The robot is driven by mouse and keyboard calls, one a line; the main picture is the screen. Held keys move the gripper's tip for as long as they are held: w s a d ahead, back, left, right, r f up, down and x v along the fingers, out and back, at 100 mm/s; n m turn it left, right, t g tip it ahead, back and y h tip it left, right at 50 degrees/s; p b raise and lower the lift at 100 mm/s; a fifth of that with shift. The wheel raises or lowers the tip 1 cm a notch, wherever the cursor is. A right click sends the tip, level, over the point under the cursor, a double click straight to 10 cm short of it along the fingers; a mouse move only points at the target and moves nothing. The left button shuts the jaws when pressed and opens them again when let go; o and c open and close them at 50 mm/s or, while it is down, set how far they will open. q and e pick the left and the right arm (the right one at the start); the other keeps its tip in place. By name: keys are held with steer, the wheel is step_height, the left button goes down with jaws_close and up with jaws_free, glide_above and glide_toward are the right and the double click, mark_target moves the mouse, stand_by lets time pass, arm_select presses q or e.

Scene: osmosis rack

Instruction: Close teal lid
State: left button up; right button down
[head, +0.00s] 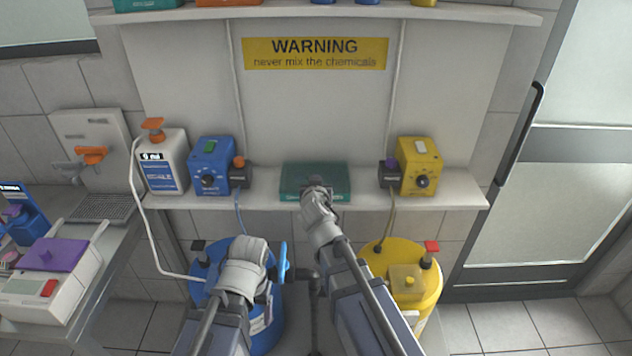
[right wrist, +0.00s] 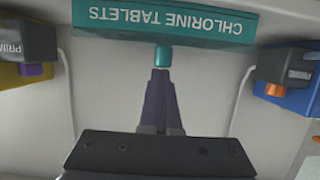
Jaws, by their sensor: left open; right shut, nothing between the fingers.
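The teal box (head: 296,180) marked "CHLORINE TABLETS" sits mid-shelf in the head view. Its teal top looks flat; I cannot tell whether the lid is fully closed. In the right wrist view its lettered front (right wrist: 205,22) appears upside down, with a small teal tab (right wrist: 162,56) at its edge. My right gripper (head: 316,181) is in front of the box and hides part of it. Its fingers (right wrist: 160,78) are shut and empty, tips at or very near the tab; contact is unclear. My left gripper (head: 272,274) is open, low beside a blue handle (head: 283,262).
A blue pump (head: 210,165) and a yellow pump (head: 420,165) flank the box on the shelf (head: 260,198). Below stand a blue barrel (head: 205,272) and a yellow barrel (head: 430,290). A white canister (head: 162,160) with a hose stands left.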

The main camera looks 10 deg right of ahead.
arm_select(q)
steer(key=shift+s+f+b, duration=0.35)
steer(key=shift+f+b, duration=0.05)
steer(key=shift+f, duration=0.15)
arm_select(e)
steer(key=shift+s+f, duration=0.65)
steer(key=shift+f, duration=0.05)
steer(key=shift+s, duration=0.1)
arm_select(q)
steer(key=shift+w+a+f, duration=0.1)
arm_select(e)
steer(key=shift+w+a+f, duration=0.1)
steer(key=shift+w+a, duration=0.05)
steer(key=shift+w, duration=0.2)
steer(key=shift+s, duration=0.15)
